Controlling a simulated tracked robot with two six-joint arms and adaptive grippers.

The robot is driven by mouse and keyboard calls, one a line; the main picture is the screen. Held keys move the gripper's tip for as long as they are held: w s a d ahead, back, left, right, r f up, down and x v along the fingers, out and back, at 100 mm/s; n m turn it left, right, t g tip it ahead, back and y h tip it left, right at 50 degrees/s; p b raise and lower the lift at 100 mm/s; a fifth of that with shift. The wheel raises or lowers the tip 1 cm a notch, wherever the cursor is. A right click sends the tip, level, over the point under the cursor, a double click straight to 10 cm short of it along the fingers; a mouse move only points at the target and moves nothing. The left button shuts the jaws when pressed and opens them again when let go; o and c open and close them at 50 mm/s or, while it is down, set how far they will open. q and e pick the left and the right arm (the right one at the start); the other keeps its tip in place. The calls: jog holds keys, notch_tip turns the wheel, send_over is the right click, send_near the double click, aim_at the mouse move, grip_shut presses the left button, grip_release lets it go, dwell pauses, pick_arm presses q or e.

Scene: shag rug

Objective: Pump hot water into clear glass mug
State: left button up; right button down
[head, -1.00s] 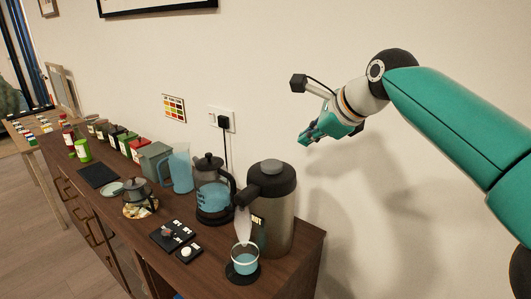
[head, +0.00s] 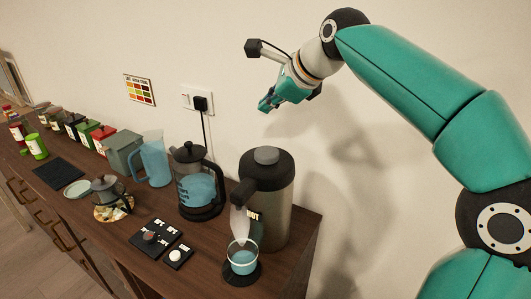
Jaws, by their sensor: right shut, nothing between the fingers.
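A steel airpot (head: 277,215) with a dark lid and grey top button (head: 266,155) stands at the right end of the wooden sideboard. A clear glass mug (head: 243,259) stands under its spout on a dark round coaster and holds bluish liquid. A pale, translucent streak (head: 239,222) runs from the spout to the mug; I cannot tell if it is water or steam. My right gripper (head: 266,104) is shut and empty, in the air above the airpot in the picture and apart from it. My left gripper is out of view.
A glass kettle (head: 200,190) stands left of the airpot, with a blue jug (head: 155,160) and small teapot (head: 108,192) farther left. Black panels with knobs (head: 153,237) lie in front. Several canisters line the wall. The sideboard's right edge is close to the airpot.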

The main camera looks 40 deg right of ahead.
jog(key=b, duration=0.7)
send_over(264, 151)
jog(key=s, duration=0.1)
notch_tip(264, 151, down, 7)
jog(key=shift+s, duration=0.15)
jog(key=shift+f+b, duration=0.5)
jog(key=shift+f, duration=0.35)
jog(key=shift+f, duration=0.1)
jog(key=shift+f, duration=0.25)
jog(key=shift+f+b, duration=0.95)
jog(key=shift+f, duration=0.1)
dwell(0.9)
jog(key=shift+r, duration=0.15)
jog(key=shift+d+r+p, duration=0.1)
jog(key=shift+r+p, duration=1.15)
jog(key=shift+p, duration=0.15)
